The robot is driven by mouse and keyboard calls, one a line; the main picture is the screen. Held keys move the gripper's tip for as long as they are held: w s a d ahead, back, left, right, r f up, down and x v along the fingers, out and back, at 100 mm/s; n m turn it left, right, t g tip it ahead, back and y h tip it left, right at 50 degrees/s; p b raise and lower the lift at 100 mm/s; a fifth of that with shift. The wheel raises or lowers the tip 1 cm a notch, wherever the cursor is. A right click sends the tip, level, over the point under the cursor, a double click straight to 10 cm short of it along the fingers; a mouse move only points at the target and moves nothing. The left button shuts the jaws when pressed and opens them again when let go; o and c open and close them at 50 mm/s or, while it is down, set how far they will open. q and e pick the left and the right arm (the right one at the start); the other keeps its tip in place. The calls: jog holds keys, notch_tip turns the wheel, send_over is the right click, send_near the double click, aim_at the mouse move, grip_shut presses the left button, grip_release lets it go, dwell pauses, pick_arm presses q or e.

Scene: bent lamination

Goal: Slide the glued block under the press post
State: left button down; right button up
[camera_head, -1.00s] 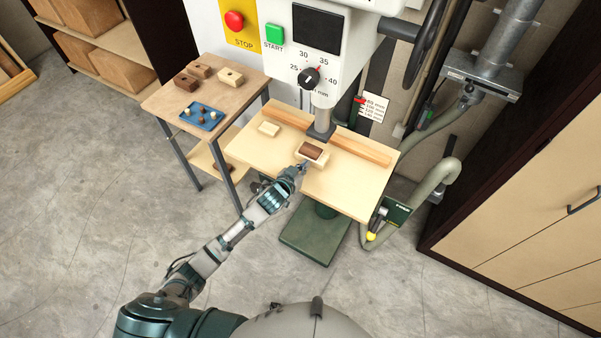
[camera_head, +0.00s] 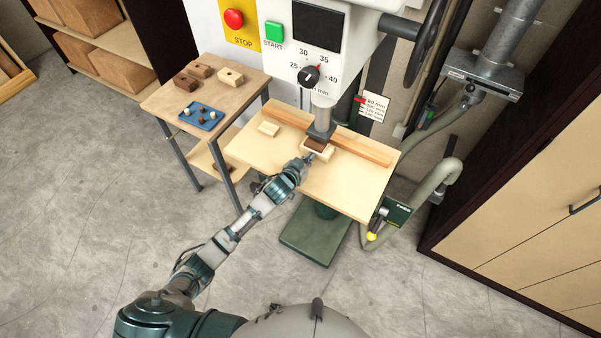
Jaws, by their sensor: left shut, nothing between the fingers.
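The glued block (camera_head: 317,148), pale wood with a dark brown layer on top, sits on the press table (camera_head: 345,188). Its far part is under the foot of the press post (camera_head: 322,124), which hides some of it. I cannot tell whether the foot touches it. My left gripper (camera_head: 309,159) is shut and empty at the near edge of the block, seemingly against it. My right gripper is not in view.
A wooden fence (camera_head: 360,147) runs along the table behind the post. A side table (camera_head: 215,82) with blocks and a blue tray (camera_head: 203,117) stands at left. The table's right part is clear.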

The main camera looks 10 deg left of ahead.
pick_arm(q)
jog(key=shift+w+d, duration=0.25)
jog(key=shift+w, duration=0.4)
jog(key=shift+s+a+r+p, duration=0.15)
jog(key=shift+s+p, duration=0.25)
jog(key=shift+s, duration=0.05)
jog(key=p+v, duration=0.1)
jog(key=v, duration=0.1)
jog(key=f+p+v, duration=0.1)
jog(key=p+v, duration=0.3)
jog(key=v, duration=0.1)
jog(key=shift+s+a+f, duration=0.15)
jog(key=shift+s+f, duration=0.15)
jog(key=shift+s, duration=0.05)
jog(key=shift+s+a+p, duration=0.1)
jog(key=shift+s+p, duration=0.3)
jog(key=shift+p, duration=0.05)
